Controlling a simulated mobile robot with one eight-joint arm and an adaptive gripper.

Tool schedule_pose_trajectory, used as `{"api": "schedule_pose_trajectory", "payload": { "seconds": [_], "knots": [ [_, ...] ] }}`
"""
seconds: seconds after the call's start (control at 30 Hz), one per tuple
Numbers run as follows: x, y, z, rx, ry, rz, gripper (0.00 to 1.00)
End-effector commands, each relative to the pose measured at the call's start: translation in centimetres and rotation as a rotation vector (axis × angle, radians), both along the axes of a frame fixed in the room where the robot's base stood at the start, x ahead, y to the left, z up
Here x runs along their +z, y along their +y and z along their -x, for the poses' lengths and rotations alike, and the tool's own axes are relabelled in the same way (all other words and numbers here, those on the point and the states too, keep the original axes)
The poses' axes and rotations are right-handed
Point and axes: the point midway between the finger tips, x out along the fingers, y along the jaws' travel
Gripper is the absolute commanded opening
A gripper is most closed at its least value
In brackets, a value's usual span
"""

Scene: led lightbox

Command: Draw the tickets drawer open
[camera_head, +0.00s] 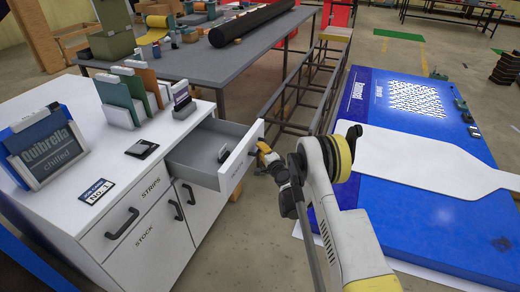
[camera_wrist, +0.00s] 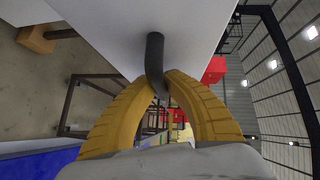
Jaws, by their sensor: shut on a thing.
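The open drawer (camera_head: 207,150) sticks out of the white cabinet (camera_head: 65,215), to the right of the drawer marked STRIPS. It is pulled well out, and a small dark item (camera_head: 223,154) lies inside. Its front label is not readable here. My gripper (camera_head: 264,150) is at the drawer's front face. In the wrist view, its yellow fingers (camera_wrist: 160,85) are closed around the dark bar handle (camera_wrist: 155,55) on the white drawer front (camera_wrist: 115,25).
A blue table (camera_head: 430,220) with a white paddle-shaped board (camera_head: 420,165) stands to the right. A grey workbench (camera_head: 215,55) stands behind. A sign, upright folders and a small dark device sit on the cabinet top. Floor shows between cabinet and blue table.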

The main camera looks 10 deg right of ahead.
Motion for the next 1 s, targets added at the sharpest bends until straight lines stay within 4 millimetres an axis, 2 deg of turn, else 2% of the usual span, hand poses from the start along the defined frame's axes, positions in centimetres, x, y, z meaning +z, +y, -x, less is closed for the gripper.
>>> {"api": "schedule_pose_trajectory", "payload": {
  "seconds": [0.2, 0.23, 0.3, 0.67, 0.87, 1.0],
  "knots": [
    [0.1, -0.2, -0.1, -0.005, -0.002, -0.001, 0.0],
    [0.1, -0.2, -0.1, -0.005, -0.002, -0.001, 0.2],
    [0.1, -0.2, 0.0, -0.004, -0.001, -0.001, 0.38],
    [0.5, -0.1, 0.0, -0.002, 0.0, 0.0, 0.38],
    [3.8, -0.1, 0.0, -0.003, -0.001, -0.001, 0.38],
    [6.9, -0.2, 0.0, -0.005, -0.002, -0.002, 0.76]
  ]
}}
